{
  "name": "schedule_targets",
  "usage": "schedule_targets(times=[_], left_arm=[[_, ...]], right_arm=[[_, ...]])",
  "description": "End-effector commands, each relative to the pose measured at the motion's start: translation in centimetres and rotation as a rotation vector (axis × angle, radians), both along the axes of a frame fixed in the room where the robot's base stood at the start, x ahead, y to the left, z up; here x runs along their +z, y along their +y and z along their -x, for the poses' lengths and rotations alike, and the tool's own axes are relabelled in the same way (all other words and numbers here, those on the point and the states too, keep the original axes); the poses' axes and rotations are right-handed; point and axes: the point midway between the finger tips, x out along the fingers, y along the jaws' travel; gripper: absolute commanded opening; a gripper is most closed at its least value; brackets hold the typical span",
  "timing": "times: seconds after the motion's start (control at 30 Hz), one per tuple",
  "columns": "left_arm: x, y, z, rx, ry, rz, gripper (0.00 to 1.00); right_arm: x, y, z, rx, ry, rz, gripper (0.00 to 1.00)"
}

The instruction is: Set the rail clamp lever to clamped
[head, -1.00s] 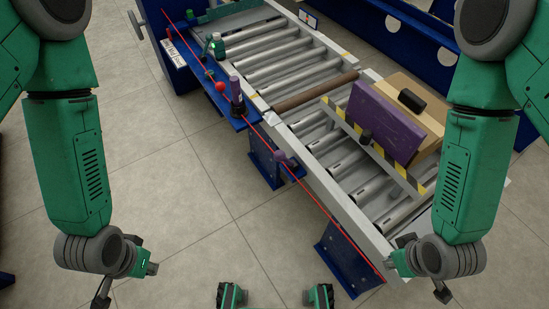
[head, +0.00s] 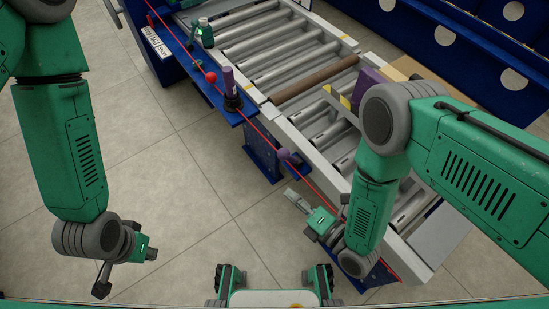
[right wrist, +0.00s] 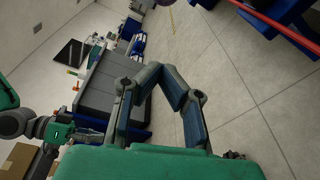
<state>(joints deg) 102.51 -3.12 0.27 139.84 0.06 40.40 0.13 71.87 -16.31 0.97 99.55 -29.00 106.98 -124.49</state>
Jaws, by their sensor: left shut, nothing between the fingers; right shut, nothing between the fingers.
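A blue side ledge (head: 246,121) runs along the near side of the roller conveyor (head: 262,52). On it stand an upright dark purple handle (head: 229,83) on a black base and a red ball knob (head: 211,77). A smaller purple knob (head: 284,154) sits lower, by a blue bracket. I cannot tell for certain which is the rail clamp lever, or its setting. My right gripper (head: 294,199) is shut and empty, below the small purple knob and apart from it. Its fingers also show in the right wrist view (right wrist: 160,82). My left gripper (head: 151,253) is shut and empty over bare floor.
A red line (head: 257,126) runs along the conveyor's near side. A green-and-white item (head: 206,33) stands at the ledge's far end. A purple panel (head: 366,82) and a carton are partly hidden behind my right arm. The tiled floor (head: 185,170) left of the conveyor is clear.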

Motion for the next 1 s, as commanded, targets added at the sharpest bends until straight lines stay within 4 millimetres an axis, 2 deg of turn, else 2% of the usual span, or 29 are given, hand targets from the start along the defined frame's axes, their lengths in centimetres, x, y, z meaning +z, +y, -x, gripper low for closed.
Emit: schedule_targets(times=[0.4, 0.57, 1.0], left_arm=[[0.0, 0.0, 0.0, 0.000, 0.000, 0.000, 0.00], [-0.3, 0.0, 0.0, 0.000, 0.000, 0.000, 0.00], [-2.8, 0.0, 0.0, 0.000, 0.000, 0.000, 0.00]], right_arm=[[0.2, 0.3, 0.1, 0.006, -0.049, 0.009, 0.00], [0.1, 0.9, -0.5, 0.007, -0.050, 0.009, 0.00], [-0.5, 6.8, -6.8, 0.005, -0.051, 0.008, 0.00]])
